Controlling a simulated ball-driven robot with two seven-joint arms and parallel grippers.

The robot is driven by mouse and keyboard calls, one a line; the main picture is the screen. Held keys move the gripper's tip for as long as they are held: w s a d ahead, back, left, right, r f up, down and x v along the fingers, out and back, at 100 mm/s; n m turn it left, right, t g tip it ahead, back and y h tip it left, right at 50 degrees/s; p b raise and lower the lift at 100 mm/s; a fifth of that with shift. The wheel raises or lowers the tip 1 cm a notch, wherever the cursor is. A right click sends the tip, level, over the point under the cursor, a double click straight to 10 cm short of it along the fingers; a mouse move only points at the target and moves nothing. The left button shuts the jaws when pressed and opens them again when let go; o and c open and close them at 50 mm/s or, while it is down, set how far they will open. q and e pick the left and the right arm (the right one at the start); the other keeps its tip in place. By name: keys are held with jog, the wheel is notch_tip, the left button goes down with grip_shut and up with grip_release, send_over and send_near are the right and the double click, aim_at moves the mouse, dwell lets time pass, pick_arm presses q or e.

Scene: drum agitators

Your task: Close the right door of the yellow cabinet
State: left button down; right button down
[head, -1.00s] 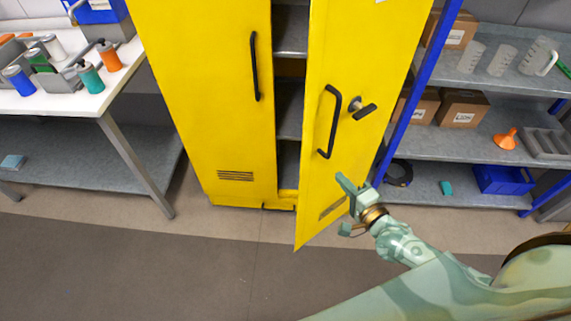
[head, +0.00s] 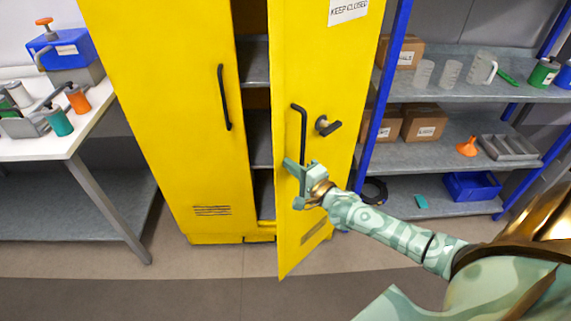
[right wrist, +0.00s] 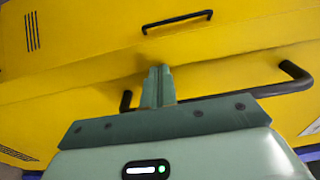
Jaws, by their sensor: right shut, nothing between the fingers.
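The yellow cabinet (head: 165,110) stands in the middle of the head view. Its left door is shut. Its right door (head: 328,80) is partly open, swung out toward me, and a dark gap with grey shelves (head: 258,135) shows between the doors. My left gripper is out of view.
A blue-framed shelf unit (head: 440,150) with cardboard boxes, beakers and a blue bin (head: 472,186) stands close on the right. A white-topped workbench (head: 55,147) with bottles stands on the left. The floor (head: 200,290) before the cabinet is clear.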

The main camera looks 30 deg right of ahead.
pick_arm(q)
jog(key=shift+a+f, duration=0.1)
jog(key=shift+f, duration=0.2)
pick_arm(e)
jog(key=shift+w+a, duration=0.1)
jog(key=shift+w, duration=1.1)
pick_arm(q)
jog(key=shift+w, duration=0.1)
